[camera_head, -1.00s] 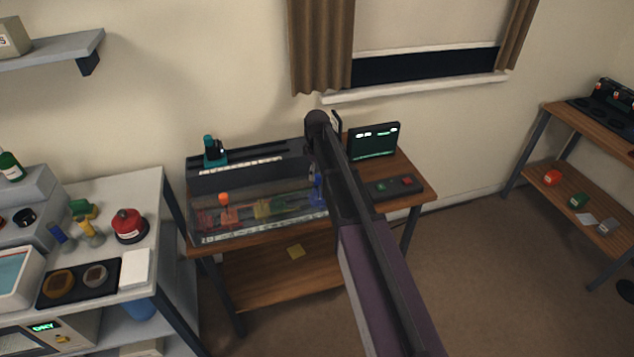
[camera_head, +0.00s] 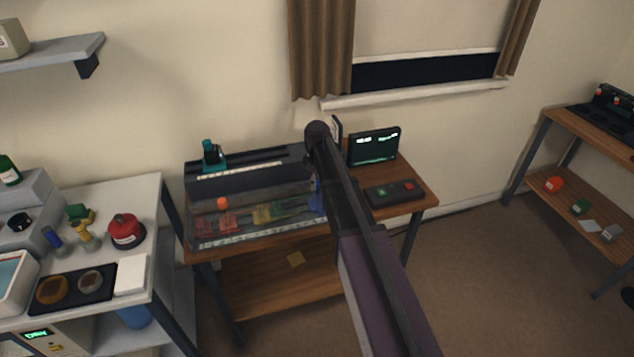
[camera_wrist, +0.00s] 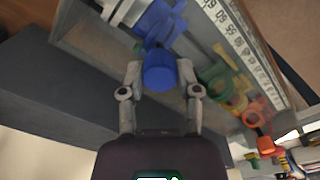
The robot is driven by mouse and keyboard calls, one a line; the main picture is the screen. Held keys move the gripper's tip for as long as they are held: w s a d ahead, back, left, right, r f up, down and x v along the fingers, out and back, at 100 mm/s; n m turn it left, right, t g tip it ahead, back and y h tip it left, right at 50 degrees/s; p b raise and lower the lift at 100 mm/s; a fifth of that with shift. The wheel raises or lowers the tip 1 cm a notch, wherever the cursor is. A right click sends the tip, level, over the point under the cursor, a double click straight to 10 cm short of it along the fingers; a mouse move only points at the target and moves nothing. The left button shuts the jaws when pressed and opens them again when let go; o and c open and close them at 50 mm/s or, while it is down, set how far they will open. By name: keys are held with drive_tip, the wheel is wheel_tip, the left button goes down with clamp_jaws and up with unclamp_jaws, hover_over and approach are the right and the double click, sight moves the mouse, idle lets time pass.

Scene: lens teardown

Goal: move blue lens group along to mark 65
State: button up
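The blue lens group (camera_wrist: 157,22) lies in the long rail tray at the top middle of the wrist view, with a round blue knob (camera_wrist: 160,74) towards me. My gripper (camera_wrist: 160,66) has one finger on each side of this knob, close against it and apparently shut on it. In the head view only a sliver of the blue group (camera_head: 316,193) shows beside my arm, which hides my fingers. Which mark the group stands at I cannot tell.
Green-yellow (camera_wrist: 225,88) and orange-red (camera_wrist: 258,125) lens groups stand on the same rail; they also show in the head view. A teal device (camera_head: 212,153) stands on the bench behind. A monitor (camera_head: 373,146) and button box (camera_head: 394,193) are right of my arm.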

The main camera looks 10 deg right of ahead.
clamp_jaws()
drive_tip(key=shift+s+a, duration=0.15)
drive_tip(key=shift+a, duration=1.25)
drive_tip(key=o, duration=0.8)
unclamp_jaws()
drive_tip(key=shift+d, duration=0.1)
drive_tip(key=shift+d, duration=1.15)
drive_tip(key=shift+w+d+r+p, duration=0.2)
drive_tip(key=shift+d+r+p, duration=0.05)
drive_tip(key=shift+r+p, duration=0.1)
wheel_tip(320, 180, up, 13)
drive_tip(key=p, duration=1.3)
drive_tip(key=s+f+m+b, duration=0.1)
drive_tip(key=s+m, duration=0.2)
drive_tip(key=s, duration=0.5)
drive_tip(key=s+f+m+b, duration=0.2)
drive_tip(key=s+m, duration=0.1)
drive_tip(key=s, duration=0.6)
drive_tip(key=s+f+m+b, duration=0.1)
drive_tip(key=s+m, duration=0.3)
drive_tip(key=s, duration=0.4)
drive_tip(key=shift+s+f+b, duration=0.15)
drive_tip(key=shift+f+b, duration=0.2)
